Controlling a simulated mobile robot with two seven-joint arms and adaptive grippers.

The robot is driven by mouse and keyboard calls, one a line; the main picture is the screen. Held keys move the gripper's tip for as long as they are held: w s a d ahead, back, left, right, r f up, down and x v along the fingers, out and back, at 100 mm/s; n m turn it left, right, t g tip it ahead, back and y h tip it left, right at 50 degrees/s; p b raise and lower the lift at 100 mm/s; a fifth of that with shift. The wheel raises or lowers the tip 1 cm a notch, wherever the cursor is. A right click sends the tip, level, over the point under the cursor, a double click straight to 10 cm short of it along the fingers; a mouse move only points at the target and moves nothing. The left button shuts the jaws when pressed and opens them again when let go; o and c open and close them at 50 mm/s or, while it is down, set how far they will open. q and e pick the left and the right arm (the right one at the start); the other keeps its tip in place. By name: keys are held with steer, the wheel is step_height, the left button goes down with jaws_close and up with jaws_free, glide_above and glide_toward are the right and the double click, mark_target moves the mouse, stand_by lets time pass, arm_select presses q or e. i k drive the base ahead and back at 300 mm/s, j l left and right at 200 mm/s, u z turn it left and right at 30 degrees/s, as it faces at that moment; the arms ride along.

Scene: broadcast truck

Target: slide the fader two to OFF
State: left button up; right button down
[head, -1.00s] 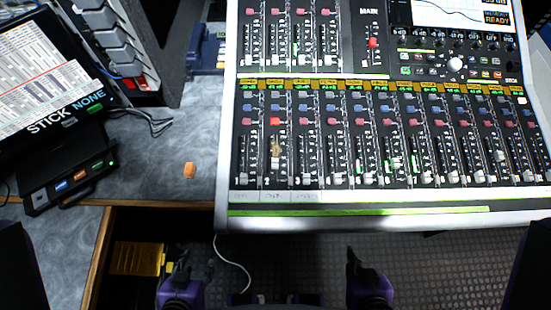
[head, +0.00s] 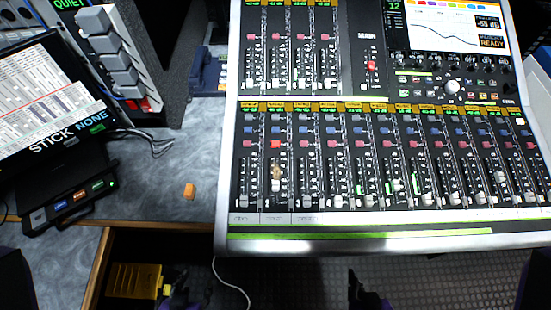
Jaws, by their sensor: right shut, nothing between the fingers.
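The mixing console (head: 400,218) fills the middle and right. Fader two is in the second strip from the left of its lower row. I cannot tell which of these is the sliding knob. A red button is lit above it. My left gripper (head: 176,292) is at the bottom edge, dark and cut off, so its opening is unclear. My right gripper (head: 355,288) is shut and empty, below the console's front edge. Neither touches the console.
A black box with lit buttons (head: 70,195) and a tilted sheet panel (head: 45,100) stand further left. A yellow case (head: 134,280) and white cable (head: 232,280) are below the desk.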

mark_target(274, 184)
steer(key=k+l, duration=1.05)
steer(key=k, duration=0.2)
steer(key=l+u, duration=0.05)
